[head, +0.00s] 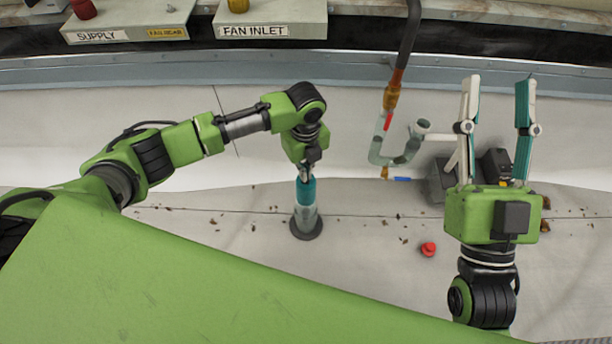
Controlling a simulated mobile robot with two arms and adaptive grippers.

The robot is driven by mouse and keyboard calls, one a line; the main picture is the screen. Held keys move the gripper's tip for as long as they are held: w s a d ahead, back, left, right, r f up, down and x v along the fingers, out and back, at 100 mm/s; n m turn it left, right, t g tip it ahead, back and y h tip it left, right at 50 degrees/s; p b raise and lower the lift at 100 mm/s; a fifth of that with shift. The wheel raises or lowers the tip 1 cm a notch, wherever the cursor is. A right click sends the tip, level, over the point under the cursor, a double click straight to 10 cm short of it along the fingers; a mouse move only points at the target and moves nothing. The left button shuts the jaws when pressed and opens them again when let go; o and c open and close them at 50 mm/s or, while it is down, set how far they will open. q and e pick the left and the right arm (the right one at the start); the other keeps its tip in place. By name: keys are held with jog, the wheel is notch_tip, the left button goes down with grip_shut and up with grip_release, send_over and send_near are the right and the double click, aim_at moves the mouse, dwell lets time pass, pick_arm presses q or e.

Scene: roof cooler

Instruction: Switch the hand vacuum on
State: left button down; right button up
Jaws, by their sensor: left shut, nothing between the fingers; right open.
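What appears to be the hand vacuum (306,222), a teal and grey cylinder on a round dark base, stands upright on the pale floor in the middle of the head view. My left gripper (306,179) points down at its top and is shut with nothing held. The fingertips meet the teal part in the picture; I cannot tell whether they touch it. No switch is clearly visible. My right gripper (497,100) is open and empty at the right, its fingers spread and pointing away from me.
A red knob-like piece (429,249) lies on the floor. Boxes labelled SUPPLY (130,24) and FAN INLET (285,13) stand at the back. Debris dots the floor.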

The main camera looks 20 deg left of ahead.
pick_arm(q)
jog(key=shift+f, duration=0.1)
pick_arm(e)
jog(key=shift+s+r, duration=0.1)
jog(key=shift+r, duration=0.05)
pick_arm(q)
jog(key=shift+f, duration=0.1)
pick_arm(e)
jog(key=shift+s+r+t, duration=0.1)
jog(key=shift+r+t, duration=0.2)
pick_arm(q)
jog(key=shift+f, duration=0.5)
pick_arm(e)
jog(key=shift+s+r+t, duration=0.3)
jog(key=shift+s+r, duration=0.1)
jog(key=shift+s, duration=0.2)
